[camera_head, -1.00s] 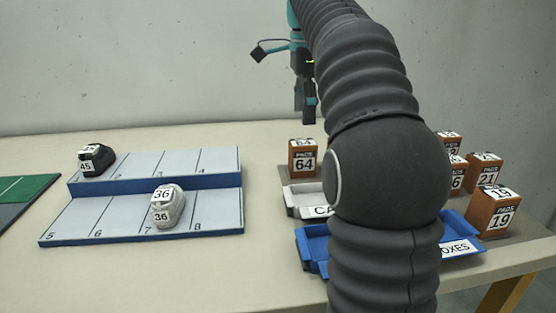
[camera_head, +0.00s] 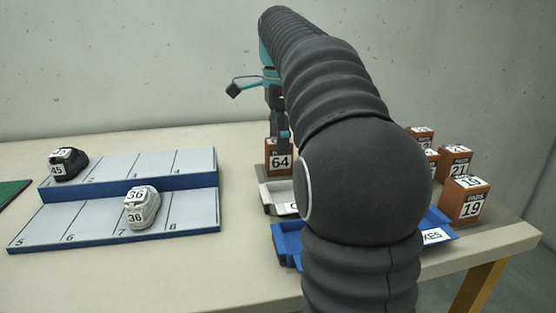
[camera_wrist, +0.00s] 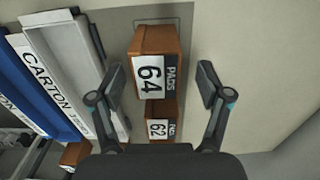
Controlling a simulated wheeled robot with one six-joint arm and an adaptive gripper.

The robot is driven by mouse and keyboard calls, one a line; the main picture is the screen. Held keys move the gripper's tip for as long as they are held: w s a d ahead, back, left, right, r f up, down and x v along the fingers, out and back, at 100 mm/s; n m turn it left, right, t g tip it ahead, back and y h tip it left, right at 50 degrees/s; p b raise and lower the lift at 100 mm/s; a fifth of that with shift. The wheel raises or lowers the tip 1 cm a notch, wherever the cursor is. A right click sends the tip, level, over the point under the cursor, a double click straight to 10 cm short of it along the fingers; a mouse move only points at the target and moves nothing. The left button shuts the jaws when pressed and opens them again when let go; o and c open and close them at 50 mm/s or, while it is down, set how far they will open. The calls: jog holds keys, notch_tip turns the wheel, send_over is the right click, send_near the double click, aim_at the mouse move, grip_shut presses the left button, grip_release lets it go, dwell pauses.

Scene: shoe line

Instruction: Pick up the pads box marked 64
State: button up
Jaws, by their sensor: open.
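The pads box marked 64 (camera_head: 279,161) is a brown box with a white label, standing behind the white tray in the head view. In the wrist view the box marked 64 (camera_wrist: 152,72) lies ahead of my gripper (camera_wrist: 160,95), between the lines of its two fingers, with its label readable. My gripper (camera_head: 281,142) is open and empty. In the head view its fingers overlap the upper part of the box; I cannot tell whether they touch it. My arm hides part of the trays and boxes.
A box marked 62 (camera_wrist: 160,128) stands close to box 64. Several more pads boxes, including 21 (camera_head: 456,165) and 19 (camera_head: 464,202), stand at the right. A white carton tray (camera_head: 278,199) and a blue tray (camera_head: 287,243) lie in front. A shoe rack (camera_head: 180,232) with two shoes stands left.

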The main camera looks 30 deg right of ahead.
aim_at(279, 158)
notch_tip(279, 158, down, 5)
jog(key=b, duration=0.5)
jog(key=shift+s+a+r, duration=0.1)
jog(key=shift+s+a, duration=0.05)
jog(key=shift+r, duration=0.1)
jog(key=c, duration=1.3)
